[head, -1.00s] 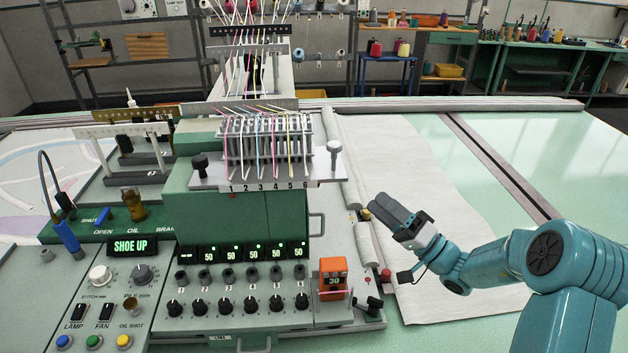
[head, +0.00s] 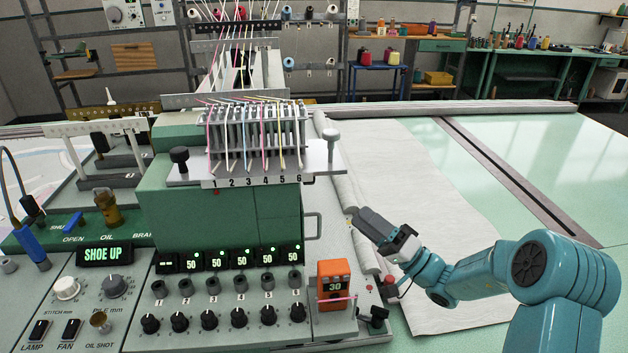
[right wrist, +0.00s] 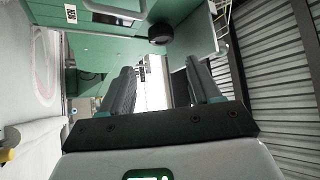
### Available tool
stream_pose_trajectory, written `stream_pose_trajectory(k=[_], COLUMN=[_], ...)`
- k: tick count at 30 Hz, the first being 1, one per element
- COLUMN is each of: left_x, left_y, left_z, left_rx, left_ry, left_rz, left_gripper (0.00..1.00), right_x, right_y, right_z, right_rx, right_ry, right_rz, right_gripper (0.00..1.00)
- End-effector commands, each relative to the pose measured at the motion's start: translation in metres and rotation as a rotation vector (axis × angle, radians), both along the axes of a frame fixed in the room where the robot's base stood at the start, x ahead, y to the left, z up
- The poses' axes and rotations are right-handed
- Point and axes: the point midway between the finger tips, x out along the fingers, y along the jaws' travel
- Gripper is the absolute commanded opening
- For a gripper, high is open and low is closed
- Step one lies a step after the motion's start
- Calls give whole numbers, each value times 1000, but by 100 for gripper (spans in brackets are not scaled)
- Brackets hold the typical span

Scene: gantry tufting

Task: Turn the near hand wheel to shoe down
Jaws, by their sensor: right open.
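The green tufting head (head: 225,215) carries a row of threaded needles numbered 1 to 6. A black knob (head: 180,158) and a light grey knob (head: 332,137) stand at the ends of its plate; I cannot tell whether either is the near hand wheel. The panel display (head: 106,254) reads "SHOE UP". My right gripper (head: 362,218) is to the right of the head, over the rolled cloth edge, touching no knob. In the right wrist view its fingers (right wrist: 158,75) are apart with nothing between them. A dark round part (right wrist: 160,33) shows beyond them. My left gripper is out of view.
An orange counter (head: 334,284) reading 30 stands at the panel's right corner, close to my right gripper. A red button (head: 389,281) is below the gripper. White cloth (head: 420,190) lies to the right. Shelves and benches stand at the back.

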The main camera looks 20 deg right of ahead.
Motion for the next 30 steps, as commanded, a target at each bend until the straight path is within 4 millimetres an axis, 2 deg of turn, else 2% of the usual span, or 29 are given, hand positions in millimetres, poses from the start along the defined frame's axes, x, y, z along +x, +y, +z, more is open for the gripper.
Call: stream_pose_trajectory(k=[3,15,21,30], left_x=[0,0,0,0], left_y=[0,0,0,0], left_z=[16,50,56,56], left_rx=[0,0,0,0], left_ry=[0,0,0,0], left_rz=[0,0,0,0], left_gripper=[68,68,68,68], right_x=[21,89,105,108], right_y=[16,63,73,75], right_z=[18,55,61,61], right_rx=[0,0,0,0], right_ry=[-2,-2,-1,0], right_rz=[5,2,1,0], right_gripper=[63,63,63,63])
